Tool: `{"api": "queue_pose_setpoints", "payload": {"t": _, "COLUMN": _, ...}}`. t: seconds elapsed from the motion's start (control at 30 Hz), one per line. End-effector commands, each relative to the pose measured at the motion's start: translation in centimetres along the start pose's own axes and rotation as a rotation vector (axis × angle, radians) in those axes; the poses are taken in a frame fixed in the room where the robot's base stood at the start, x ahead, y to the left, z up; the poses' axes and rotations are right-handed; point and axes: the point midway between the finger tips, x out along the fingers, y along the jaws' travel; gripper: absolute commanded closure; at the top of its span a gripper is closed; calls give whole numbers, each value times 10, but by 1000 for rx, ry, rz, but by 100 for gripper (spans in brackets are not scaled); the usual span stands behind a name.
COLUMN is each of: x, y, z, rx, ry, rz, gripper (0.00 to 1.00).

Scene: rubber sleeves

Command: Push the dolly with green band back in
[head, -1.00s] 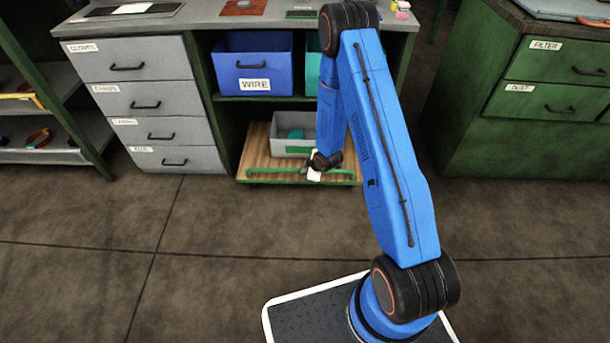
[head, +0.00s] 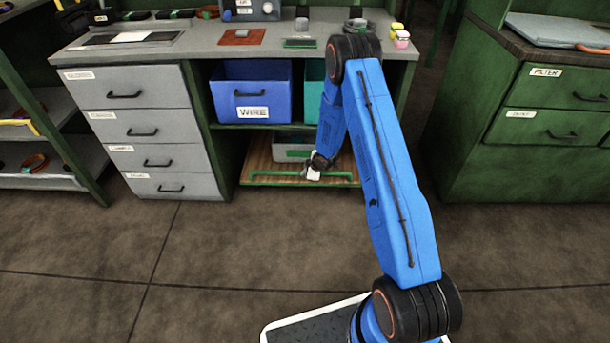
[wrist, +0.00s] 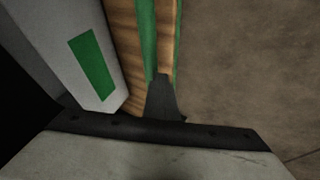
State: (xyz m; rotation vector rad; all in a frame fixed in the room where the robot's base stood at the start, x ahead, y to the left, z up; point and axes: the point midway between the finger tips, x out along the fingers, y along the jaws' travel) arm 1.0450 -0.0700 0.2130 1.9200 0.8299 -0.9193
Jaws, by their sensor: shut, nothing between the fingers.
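The dolly (head: 260,172) is a low wooden board with a green bar (head: 272,174) along its front edge. It sits in the lower bay of the bench, mostly under the shelf, its front edge close to the bay's front. A grey bin (head: 284,152) with a green band stands on it, partly hidden by my arm. My gripper (head: 311,175) is shut and empty at the dolly's front bar. In the wrist view the closed fingers (wrist: 163,97) meet the green bar (wrist: 147,38), beside the grey bin with its green patch (wrist: 92,68). I cannot tell whether they touch it.
A blue bin marked WIRE (head: 252,92) sits on the shelf above, with a teal bin (head: 314,90) beside it. Grey drawers (head: 135,130) stand to the left, and a green cabinet (head: 540,120) to the right. The floor in front (head: 220,240) is clear.

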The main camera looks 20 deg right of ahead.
Motion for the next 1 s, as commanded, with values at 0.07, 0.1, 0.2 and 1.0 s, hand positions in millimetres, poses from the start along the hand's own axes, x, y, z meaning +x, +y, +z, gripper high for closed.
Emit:
{"api": "queue_pose_setpoints", "payload": {"t": 0.07, "x": 1, "y": 5, "z": -1, "rx": 1, "ry": 3, "rz": 7, "gripper": 100}}
{"api": "queue_pose_setpoints", "payload": {"t": 0.1, "x": 1, "y": 5, "z": -1, "rx": 1, "ry": 3, "rz": 8, "gripper": 100}}
{"api": "queue_pose_setpoints", "payload": {"t": 0.2, "x": 1, "y": 6, "z": -1, "rx": 1, "ry": 4, "rz": 10, "gripper": 100}}
{"api": "queue_pose_setpoints", "payload": {"t": 1.0, "x": -76, "y": 4, "z": -1, "rx": 0, "ry": 3, "rz": 6, "gripper": 100}}
